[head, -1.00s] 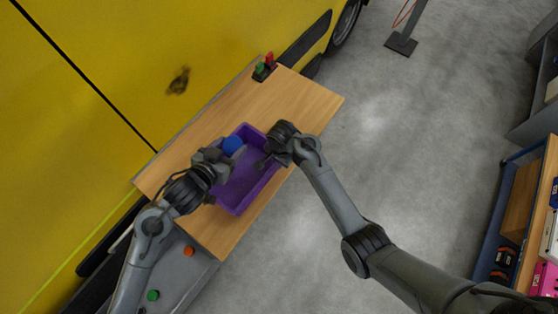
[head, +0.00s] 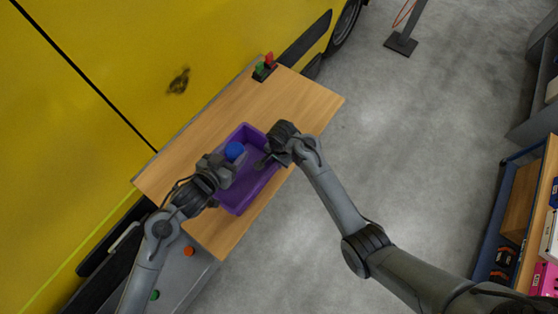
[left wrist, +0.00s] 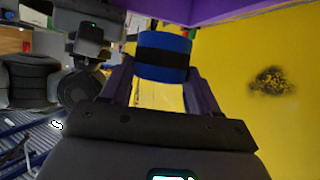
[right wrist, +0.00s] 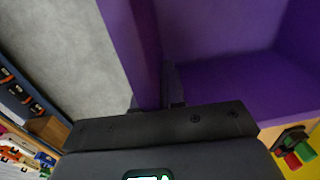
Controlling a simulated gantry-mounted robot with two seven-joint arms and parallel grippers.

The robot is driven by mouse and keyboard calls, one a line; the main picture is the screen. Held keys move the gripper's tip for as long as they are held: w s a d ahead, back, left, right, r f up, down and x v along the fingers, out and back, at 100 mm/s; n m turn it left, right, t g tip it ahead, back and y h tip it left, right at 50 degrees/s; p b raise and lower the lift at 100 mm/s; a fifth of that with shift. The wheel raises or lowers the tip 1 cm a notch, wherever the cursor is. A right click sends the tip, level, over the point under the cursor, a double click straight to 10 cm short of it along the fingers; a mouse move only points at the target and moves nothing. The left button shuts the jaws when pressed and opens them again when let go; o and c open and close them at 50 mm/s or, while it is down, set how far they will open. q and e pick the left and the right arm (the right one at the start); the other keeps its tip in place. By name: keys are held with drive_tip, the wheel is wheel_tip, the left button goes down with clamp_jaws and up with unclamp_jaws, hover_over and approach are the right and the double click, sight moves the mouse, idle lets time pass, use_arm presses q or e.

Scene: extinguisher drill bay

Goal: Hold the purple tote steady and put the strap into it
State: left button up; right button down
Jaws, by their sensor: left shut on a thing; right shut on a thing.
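The purple tote (head: 247,190) sits on the wooden table, open side up. My right gripper (head: 265,160) is shut on the tote's right-hand wall; in the right wrist view the purple wall (right wrist: 142,50) runs between its fingers. My left gripper (head: 231,160) is shut on the strap, a blue roll (head: 235,150) with a black band. The left wrist view shows the blue strap (left wrist: 163,57) between the fingertips, with the tote's purple wall (left wrist: 210,10) beyond it. In the head view the strap is over the tote's opening; its exact height cannot be told.
The wooden table (head: 205,125) has bare room behind the tote. A small black holder with red and green pieces (head: 264,67) stands at its far end. A yellow vehicle (head: 110,60) borders the table on the left. A shelf unit (head: 520,200) stands far right.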

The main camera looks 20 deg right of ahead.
use_arm(q)
wheel_tip(320, 180, down, 9)
idle(1.1)
drive_tip(key=o, duration=1.3)
drive_tip(key=shift+f, duration=0.1)
drive_tip(key=shift+s, duration=0.1)
drive_tip(key=v, duration=1.2)
use_arm(e)
drive_tip(key=c, duration=1.1)
unclamp_jaws()
drive_tip(key=shift+r, duration=0.1)
